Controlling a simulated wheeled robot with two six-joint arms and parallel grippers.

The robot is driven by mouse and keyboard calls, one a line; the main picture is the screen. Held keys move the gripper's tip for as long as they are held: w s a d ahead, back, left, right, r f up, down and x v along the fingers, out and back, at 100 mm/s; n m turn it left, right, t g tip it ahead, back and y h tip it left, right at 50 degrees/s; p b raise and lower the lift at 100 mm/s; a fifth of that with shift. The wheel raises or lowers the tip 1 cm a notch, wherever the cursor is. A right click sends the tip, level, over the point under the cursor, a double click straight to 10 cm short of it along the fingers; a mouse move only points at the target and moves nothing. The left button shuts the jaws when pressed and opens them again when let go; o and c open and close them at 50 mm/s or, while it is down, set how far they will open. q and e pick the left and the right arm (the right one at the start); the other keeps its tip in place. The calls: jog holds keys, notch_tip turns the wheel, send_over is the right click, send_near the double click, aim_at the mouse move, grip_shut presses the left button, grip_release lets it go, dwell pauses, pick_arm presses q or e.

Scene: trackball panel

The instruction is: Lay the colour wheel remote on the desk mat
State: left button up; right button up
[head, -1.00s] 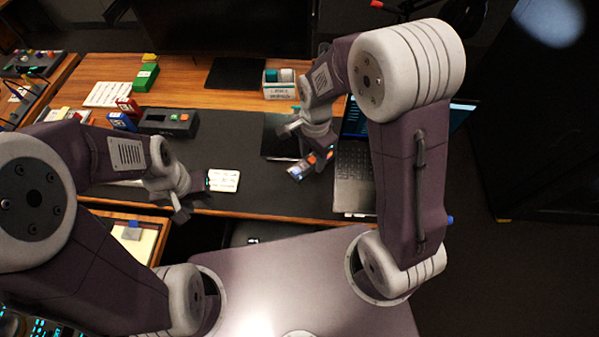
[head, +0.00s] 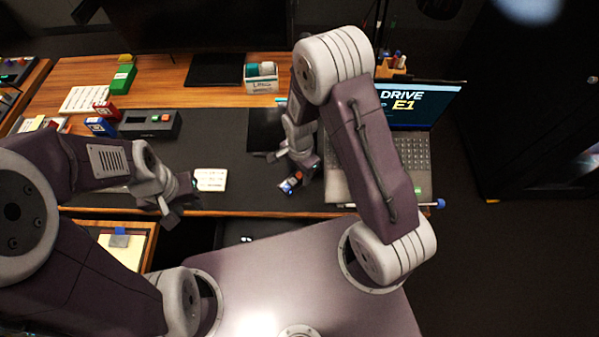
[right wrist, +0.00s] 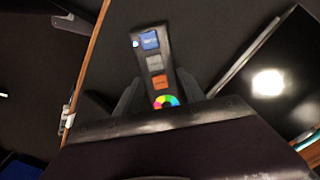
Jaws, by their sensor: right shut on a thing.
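The colour wheel remote (right wrist: 156,65) is a slim dark bar with a colour ring and orange, grey and blue buttons. In the head view it (head: 290,184) shows small below my right gripper (head: 298,176), partly covered. My right gripper is shut on the remote near its colour-wheel end. The black desk mat (head: 245,190) lies along the front of the wooden desk, and the remote is over its right part. I cannot tell whether the remote touches it. My left gripper (head: 178,203) looks open and empty at the mat's front edge, left of a white card.
An open laptop (head: 410,150) stands right of my right gripper. A dark flat pad (head: 265,128) lies behind that gripper. The white card (head: 211,179) and a button box (head: 150,124) lie to the left. The mat between card and remote is clear.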

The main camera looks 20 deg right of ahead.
aim_at(300, 175)
jog(key=shift+f, duration=0.1)
jog(key=o, duration=1.4)
jog(key=shift+o, duration=0.2)
jog(key=shift+r, duration=0.2)
notch_tip(300, 175, up, 12)
jog(key=p, duration=0.1)
jog(key=s+d+r+n, duration=0.1)
jog(key=s+d+n, duration=0.1)
jog(key=s+n, duration=0.2)
jog(key=s+d+r+n+t, duration=0.1)
jog(key=s+d+r+n, duration=0.1)
jog(key=n, duration=0.6)
jog(key=s+d, duration=0.1)
jog(key=s, duration=0.1)
jog(key=shift+s+d+r, duration=0.3)
jog(key=shift+s+d, duration=0.05)
